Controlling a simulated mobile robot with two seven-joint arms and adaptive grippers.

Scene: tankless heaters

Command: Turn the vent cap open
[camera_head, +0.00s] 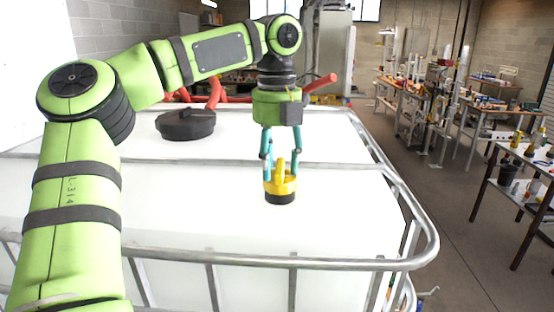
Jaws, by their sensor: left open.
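The vent cap (281,188) is yellow with an upright ridge on top and a dark base. It sits on the white top of the tank. My left gripper (281,176) points down over it, with its two teal fingers apart. One finger is to the left of the cap's ridge and the other to the right. I cannot tell whether the fingertips touch the cap. My right gripper is not in view.
A large black lid (185,124) sits on the white tank top (190,195) at the back left. A metal tube frame (350,263) runs around the tank. Red pipes (213,93) show behind. Workbenches (470,105) stand at the right, beyond open floor.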

